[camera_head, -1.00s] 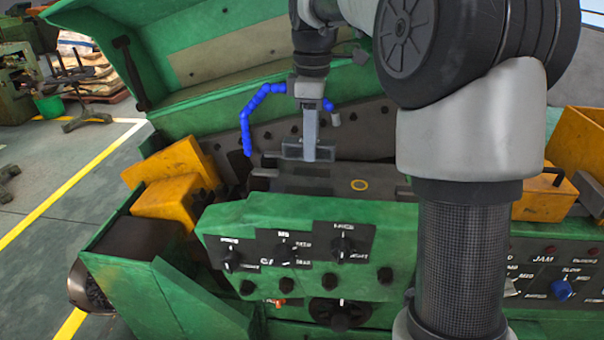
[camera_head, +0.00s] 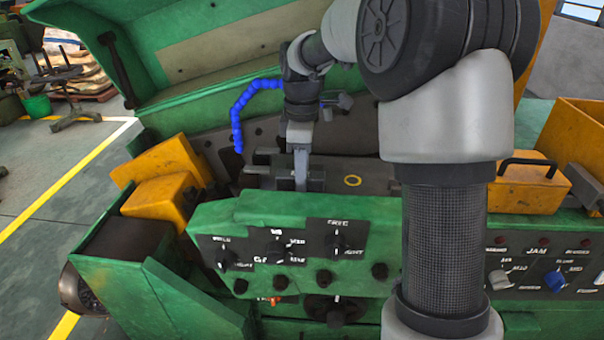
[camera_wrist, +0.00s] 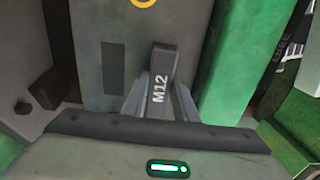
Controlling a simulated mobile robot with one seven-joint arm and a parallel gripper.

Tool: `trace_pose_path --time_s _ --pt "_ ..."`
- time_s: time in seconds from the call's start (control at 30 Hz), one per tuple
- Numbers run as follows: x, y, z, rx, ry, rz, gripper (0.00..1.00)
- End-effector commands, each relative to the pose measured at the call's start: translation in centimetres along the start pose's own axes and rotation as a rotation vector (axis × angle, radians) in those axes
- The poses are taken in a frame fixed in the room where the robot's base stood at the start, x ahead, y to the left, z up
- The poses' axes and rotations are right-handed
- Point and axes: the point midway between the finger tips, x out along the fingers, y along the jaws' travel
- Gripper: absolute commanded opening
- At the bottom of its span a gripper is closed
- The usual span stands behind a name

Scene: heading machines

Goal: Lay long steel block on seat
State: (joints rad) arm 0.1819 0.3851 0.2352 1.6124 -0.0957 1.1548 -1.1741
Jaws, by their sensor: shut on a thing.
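The long steel block (camera_head: 316,181) is dark grey and shows on both sides of my gripper (camera_head: 301,181) in the head view. My gripper points down, shut on the block, low over the grey bed of the green machine. In the wrist view my gripper (camera_wrist: 160,95) has a finger on each side of the block (camera_wrist: 163,66), whose top is marked M12.
A green control panel (camera_head: 300,215) with knobs stands in front of the bed. A yellow ring (camera_head: 352,181) lies on the bed to the right. Yellow blocks (camera_head: 160,200) stand left, and a yellow box (camera_head: 525,190) stands right. A blue segmented hose (camera_head: 237,115) rises behind the gripper.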

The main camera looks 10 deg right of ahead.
Motion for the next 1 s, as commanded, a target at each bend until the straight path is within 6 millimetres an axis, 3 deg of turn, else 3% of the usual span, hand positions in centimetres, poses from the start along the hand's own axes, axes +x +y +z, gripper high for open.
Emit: trace_pose_path --time_s 0.23,0.27,0.37,0.77,1.0 --pt "0.1 0.0 0.0 0.0 0.001 0.002 0.0" --pt "0.2 0.0 0.0 0.0 0.0 0.0 0.28" --pt "0.2 0.0 0.0 0.0 0.0 0.0 0.45" --pt "-0.6 0.1 0.0 0.0 0.001 0.002 0.45" --pt "-5.1 0.1 -0.1 0.001 0.002 0.004 0.45"
